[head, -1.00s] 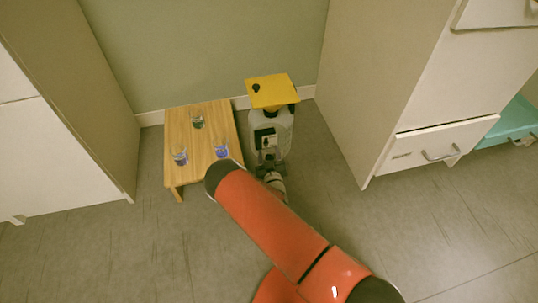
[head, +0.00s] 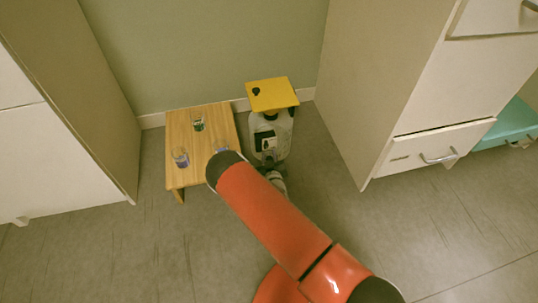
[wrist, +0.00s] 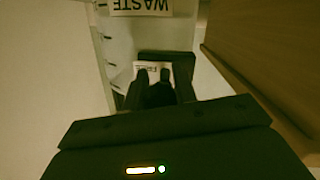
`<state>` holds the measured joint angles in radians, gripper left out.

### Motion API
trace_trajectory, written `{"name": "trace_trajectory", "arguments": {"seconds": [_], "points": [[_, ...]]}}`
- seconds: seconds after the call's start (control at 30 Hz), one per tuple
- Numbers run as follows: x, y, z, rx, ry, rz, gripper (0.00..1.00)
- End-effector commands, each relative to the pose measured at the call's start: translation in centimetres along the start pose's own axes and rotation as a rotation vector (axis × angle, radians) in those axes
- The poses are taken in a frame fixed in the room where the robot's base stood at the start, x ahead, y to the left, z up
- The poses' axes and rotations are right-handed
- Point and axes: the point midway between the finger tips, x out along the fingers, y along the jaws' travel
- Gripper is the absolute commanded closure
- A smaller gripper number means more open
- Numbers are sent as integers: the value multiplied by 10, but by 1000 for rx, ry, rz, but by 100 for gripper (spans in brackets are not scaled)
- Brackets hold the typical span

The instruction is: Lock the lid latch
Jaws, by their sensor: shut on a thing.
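A pale waste container (head: 284,138) with a yellow lid (head: 275,97) stands on the floor against the wall in the head view. The lid lies flat on top, with a dark round knob near its left corner. In the wrist view the container's pale front (wrist: 120,50) carries an upside-down WASTE label (wrist: 141,5). A dark latch piece (wrist: 180,58) sits below the label, with a small pale tag on it. My gripper (wrist: 153,78) is at this piece, shut on a dark part of it. The fingers hide the exact grip. My arm covers part of the head view.
A low wooden table (head: 205,175) holds several glasses, one of them partly behind my arm. A cabinet (head: 95,120) stands at left and a drawer unit (head: 385,80) at right. Open floor lies in front.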

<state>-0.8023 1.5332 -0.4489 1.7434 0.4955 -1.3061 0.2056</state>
Motion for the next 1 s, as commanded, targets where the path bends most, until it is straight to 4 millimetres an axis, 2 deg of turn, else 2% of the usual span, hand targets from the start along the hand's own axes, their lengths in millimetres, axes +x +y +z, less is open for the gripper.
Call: {"name": "trace_trajectory", "arguments": {"seconds": [0.03,0.6,1.0], "points": [[-2,3,-8,-1,-35,-6,100],[-9,8,-26,-57,-507,-121,100],[-10,9,-32,-80,-695,-167,100]]}}
